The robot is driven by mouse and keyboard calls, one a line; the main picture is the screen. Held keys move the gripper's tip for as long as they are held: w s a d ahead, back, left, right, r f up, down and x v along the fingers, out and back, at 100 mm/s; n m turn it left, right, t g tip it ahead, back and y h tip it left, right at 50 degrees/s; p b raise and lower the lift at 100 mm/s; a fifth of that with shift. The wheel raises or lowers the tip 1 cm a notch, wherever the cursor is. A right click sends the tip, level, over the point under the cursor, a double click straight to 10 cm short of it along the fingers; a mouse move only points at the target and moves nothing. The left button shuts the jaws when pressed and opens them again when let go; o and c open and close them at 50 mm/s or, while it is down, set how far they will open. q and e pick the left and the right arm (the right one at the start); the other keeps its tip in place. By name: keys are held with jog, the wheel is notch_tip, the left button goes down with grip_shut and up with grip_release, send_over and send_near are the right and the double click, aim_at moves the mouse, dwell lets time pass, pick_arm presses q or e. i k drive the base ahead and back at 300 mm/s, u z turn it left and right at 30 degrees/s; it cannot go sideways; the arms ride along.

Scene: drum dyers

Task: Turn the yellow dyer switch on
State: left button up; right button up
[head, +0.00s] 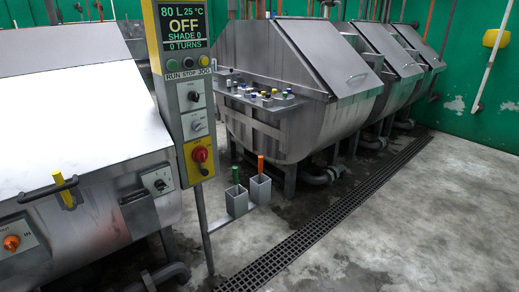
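A control panel with a yellow frame (152,60) stands on a post beside the nearest steel drum. Its display (184,25) reads 80 L, 25 °C, OFF, SHADE 0, 0 TURNS. Below are the RUN, STOP and JOG buttons (187,63) and two rotary knobs on grey plates. Lowest on the panel is a red rotary switch (199,154) on a yellow plate (206,165). Which switch the task calls the yellow dyer switch cannot be told for certain. Neither of my grippers is in view.
The nearest drum (80,115) fills the left, with a yellow handle (62,187), a black knob (160,185) and an orange knob (12,243). Several drums stand behind. Grey square holders (237,200) sit near the post. The floor (420,220) at right is clear beyond a drain grate (330,212).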

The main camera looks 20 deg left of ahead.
aim_at(200, 154)
jog(key=z, duration=0.3)
jog(key=i, duration=1.1)
jog(key=u, duration=0.6)
jog(key=i, duration=0.65)
jog(key=u, duration=0.6)
